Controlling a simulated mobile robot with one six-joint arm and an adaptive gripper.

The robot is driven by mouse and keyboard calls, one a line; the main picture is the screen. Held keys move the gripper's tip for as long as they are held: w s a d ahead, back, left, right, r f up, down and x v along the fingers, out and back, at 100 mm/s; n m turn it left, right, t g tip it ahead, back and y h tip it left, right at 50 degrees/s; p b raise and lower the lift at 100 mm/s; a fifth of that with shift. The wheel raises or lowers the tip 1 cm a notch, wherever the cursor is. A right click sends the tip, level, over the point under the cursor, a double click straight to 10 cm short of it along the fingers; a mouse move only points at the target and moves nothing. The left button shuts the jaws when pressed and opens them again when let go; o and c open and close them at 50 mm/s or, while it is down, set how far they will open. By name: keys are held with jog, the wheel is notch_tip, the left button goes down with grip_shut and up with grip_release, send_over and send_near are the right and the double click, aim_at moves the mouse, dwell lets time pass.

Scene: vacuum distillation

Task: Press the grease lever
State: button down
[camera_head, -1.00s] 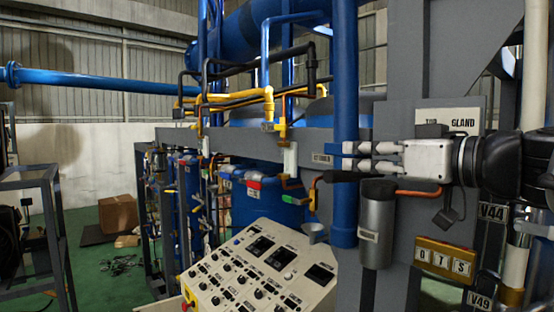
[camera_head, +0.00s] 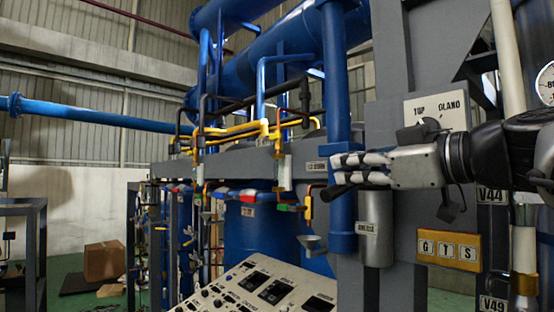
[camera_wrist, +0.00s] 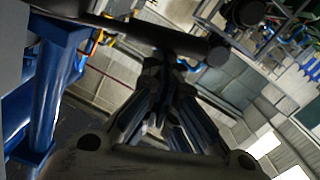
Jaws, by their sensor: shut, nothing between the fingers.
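The grease lever has a black handle (camera_head: 334,190), seen just below and left of my fingertips in the head view. Its arm runs back behind my gripper toward the grey labelled cylinder (camera_head: 376,235) and is mostly hidden. In the wrist view a dark bar (camera_wrist: 150,36), apparently the lever handle, crosses just beyond the fingertips. My gripper (camera_head: 338,169) is shut and empty, pointing left, in front of the blue column and above the cylinder. It also shows in the wrist view (camera_wrist: 170,62). Whether the fingertips touch the handle I cannot tell.
A thick blue column (camera_head: 341,110) stands behind my fingers. A grey panel with a white sign (camera_head: 437,112) and a yellow label box (camera_head: 448,250) is to the right. A sloped control console (camera_head: 262,290) lies below. Open floor is at the far left.

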jog(key=shift+f+n+b, duration=0.4)
jog(key=shift+f+b, duration=0.4)
jog(key=shift+b, duration=0.15)
jog(key=shift+r, duration=0.1)
